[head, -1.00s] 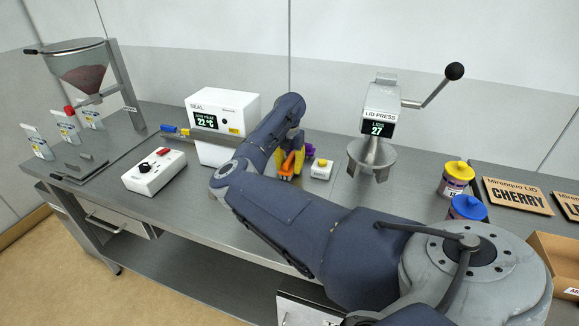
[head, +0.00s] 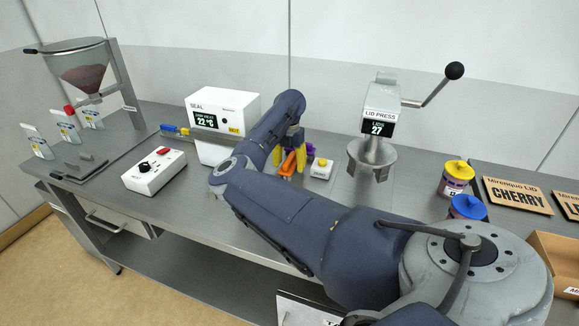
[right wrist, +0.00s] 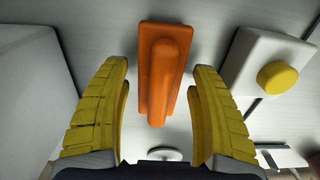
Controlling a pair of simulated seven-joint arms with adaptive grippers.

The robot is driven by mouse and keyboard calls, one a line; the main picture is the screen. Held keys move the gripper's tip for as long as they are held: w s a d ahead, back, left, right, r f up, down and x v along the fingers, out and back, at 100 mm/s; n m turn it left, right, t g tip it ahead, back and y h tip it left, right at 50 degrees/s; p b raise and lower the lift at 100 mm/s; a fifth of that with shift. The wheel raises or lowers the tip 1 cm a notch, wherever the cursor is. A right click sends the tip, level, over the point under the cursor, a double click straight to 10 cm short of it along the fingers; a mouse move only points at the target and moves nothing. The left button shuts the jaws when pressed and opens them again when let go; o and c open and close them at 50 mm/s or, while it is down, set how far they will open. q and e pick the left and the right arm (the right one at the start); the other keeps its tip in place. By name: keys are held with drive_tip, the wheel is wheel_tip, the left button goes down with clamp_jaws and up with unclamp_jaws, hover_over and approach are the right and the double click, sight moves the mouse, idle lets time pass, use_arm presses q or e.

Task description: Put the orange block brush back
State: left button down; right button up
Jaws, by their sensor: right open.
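The orange block brush (head: 289,163) is on the steel bench, left of a small white box with a yellow button. The right wrist view shows it as an orange block with a raised rounded grip (right wrist: 163,75). My right gripper (head: 288,158) has yellow fingers and is open. In the right wrist view its fingers (right wrist: 165,68) stand on either side of the brush, with a gap on each side. The brush's underside is hidden. My left gripper is not in view.
The white button box (head: 321,169) is close on the right, a purple object (head: 309,151) is just behind, and the sealer (head: 222,118) stands left. The lid press (head: 378,120) is further right. A white control box (head: 154,172) sits at front left.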

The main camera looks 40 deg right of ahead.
sight(289, 158)
wheel_tip(289, 158, up, 11)
drive_tip(key=shift+r, duration=0.1)
idle(0.4)
idle(2.0)
